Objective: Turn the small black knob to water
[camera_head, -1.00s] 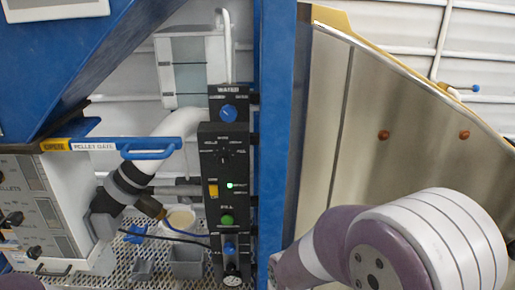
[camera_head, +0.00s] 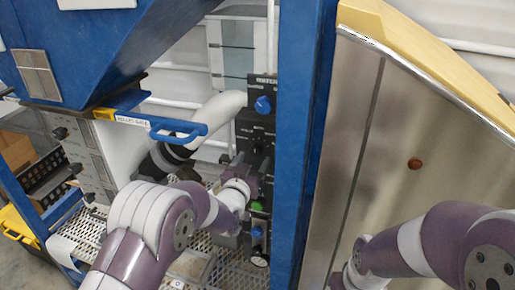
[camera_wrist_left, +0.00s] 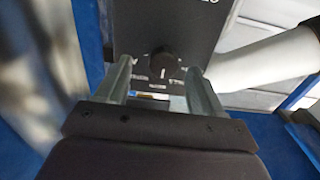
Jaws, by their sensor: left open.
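The small black knob (camera_wrist_left: 164,62) is on the black control panel (camera_wrist_left: 150,25), with a pale pointer mark and small white lettering around it. In the head view the knob (camera_head: 258,146) shows just above my left gripper (camera_head: 250,178). In the left wrist view my left gripper (camera_wrist_left: 158,75) is open, with one finger on each side of the knob. I cannot tell whether either finger touches it. The lettering is too blurred to tell the knob's setting. My right arm enters at the lower right; its fingers are not visible.
A blue knob (camera_head: 263,104) is above the black one, and a green button (camera_head: 257,206) and a lower blue knob (camera_head: 257,232) are below. A blue post (camera_head: 304,150) stands close to the panel's right. A blue handle (camera_head: 178,130) and a white pipe (camera_head: 222,106) are to the left.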

